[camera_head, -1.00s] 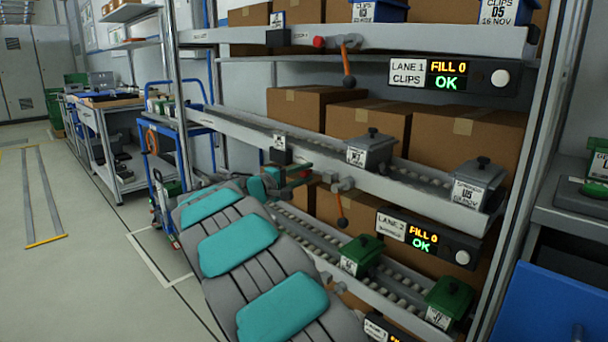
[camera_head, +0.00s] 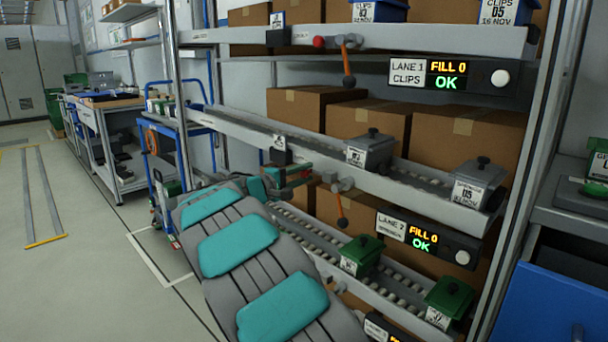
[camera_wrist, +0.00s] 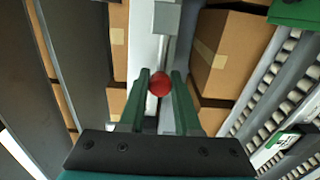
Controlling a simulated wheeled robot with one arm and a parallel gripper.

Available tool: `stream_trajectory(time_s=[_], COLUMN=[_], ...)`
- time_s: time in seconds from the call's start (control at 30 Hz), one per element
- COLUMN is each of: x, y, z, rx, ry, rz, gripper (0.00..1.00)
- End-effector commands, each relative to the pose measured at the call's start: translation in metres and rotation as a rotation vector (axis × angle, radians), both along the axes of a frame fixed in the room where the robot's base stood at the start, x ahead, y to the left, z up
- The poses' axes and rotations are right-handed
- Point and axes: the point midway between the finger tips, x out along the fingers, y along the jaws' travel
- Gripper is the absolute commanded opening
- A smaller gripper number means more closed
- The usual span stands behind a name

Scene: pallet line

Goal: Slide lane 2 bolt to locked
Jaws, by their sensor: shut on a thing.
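The lane 2 bolt shows in the wrist view as a grey rod (camera_wrist: 159,52) ending in a red ball knob (camera_wrist: 159,83). My gripper (camera_wrist: 161,88) has its two green fingers on either side of the knob and is shut on it. The lane 2 sign (camera_head: 420,235) reads FILL 0 and OK. An orange lever (camera_head: 341,206) hangs below the housing.
My arm covers the lower middle of the head view. Grey lidded bins (camera_head: 371,150) stand on the lane 2 rollers, green bins (camera_head: 361,254) on the lane below. Cardboard boxes (camera_head: 305,118) fill the space behind. Lane 1 (camera_head: 420,75) runs above. Open floor (camera_head: 90,270) lies left.

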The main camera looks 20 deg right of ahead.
Motion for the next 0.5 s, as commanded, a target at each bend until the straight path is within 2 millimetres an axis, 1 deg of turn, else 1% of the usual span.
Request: stream_trajectory(time_s=[0.13, 0.23, 0.5], x=[-0.003, -0.01, -0.039], y=[-0.001, -0.004, -0.014], z=[-0.002, -0.003, -0.004], rx=[0.001, 0.0, -0.001], ry=[0.001, 0.001, 0.002], rz=[0.0, 0.002, 0.001], gripper=[0.0, 0.0, 0.0])
